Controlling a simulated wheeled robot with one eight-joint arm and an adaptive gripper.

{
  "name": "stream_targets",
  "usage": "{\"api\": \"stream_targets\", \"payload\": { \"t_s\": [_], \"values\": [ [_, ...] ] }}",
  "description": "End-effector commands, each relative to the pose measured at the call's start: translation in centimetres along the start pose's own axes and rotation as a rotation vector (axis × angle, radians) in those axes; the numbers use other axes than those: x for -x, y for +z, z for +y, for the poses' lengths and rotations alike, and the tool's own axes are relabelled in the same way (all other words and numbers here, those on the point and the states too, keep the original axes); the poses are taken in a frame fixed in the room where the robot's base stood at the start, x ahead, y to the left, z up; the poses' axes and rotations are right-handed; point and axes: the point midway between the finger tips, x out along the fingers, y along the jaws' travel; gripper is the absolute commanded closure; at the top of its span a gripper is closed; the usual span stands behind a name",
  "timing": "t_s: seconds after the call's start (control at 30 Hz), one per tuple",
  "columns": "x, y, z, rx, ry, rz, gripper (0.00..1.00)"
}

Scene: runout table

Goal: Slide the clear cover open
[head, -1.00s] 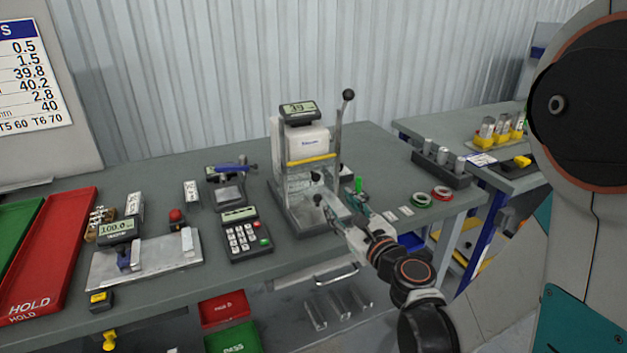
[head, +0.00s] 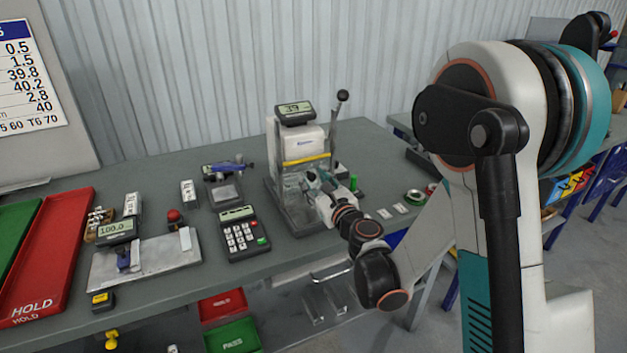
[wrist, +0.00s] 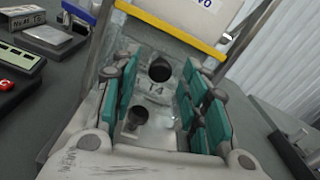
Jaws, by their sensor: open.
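The bench press (head: 301,143) stands on the table under a display reading 39, with a yellow bar across its front. Its clear cover (head: 289,184) is below that bar, partly hidden by my gripper. My gripper (head: 313,179) is at the front of the cover, its teal fingers pointing at the press. In the wrist view my gripper (wrist: 160,90) is open, with teal pads on both sides. Between them show a dark round knob (wrist: 160,69), a second dark knob (wrist: 137,118) nearer me, and a T4 mark. I cannot tell whether a finger touches the cover.
The press lever (head: 338,120) rises at its right. A keypad (head: 239,234) and a measuring fixture (head: 150,258) lie to the left, then a red HOLD tray (head: 55,255).

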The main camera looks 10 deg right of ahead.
Motion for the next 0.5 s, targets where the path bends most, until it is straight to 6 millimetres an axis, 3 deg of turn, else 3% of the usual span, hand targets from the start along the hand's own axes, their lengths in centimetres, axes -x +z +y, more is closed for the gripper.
{"api": "stream_targets", "payload": {
  "t_s": [0.17,0.47,0.5],
  "values": [
    [-1.21,0.00,0.06,0.000,0.001,0.000,0.59],
    [-1.36,0.07,0.03,0.000,0.001,0.000,0.59],
    [-1.36,0.07,0.03,0.000,0.001,0.000,0.68]
  ]
}}
